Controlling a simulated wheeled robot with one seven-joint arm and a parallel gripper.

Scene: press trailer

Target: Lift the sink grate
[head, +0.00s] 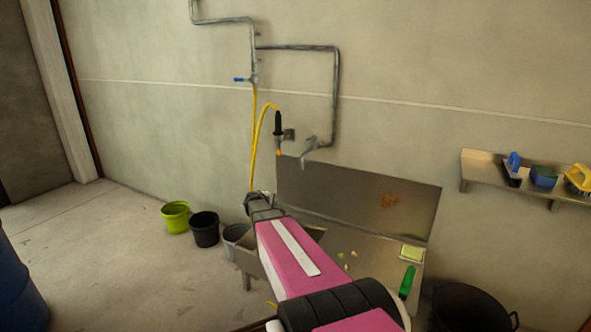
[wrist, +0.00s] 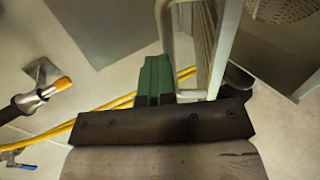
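A pale metal frame with narrow slats (wrist: 205,40), which looks like the sink grate, shows in the wrist view just right of my green fingers. I cannot make it out in the head view, where my arm covers much of the basin. My gripper (wrist: 155,72) has its fingers close together beside the frame's pale edge. Whether the edge is pinched between them or only lies beside them is unclear. In the head view my gripper (head: 262,206) is over the left part of the steel sink (head: 365,260).
The black spray nozzle (head: 278,123) hangs on its yellow hose (head: 254,150) behind my gripper. A steel tap (head: 310,152) is on the wall. The drainboard carries a sponge (head: 412,253) and a green-handled tool (head: 407,282). Buckets (head: 205,229) stand left.

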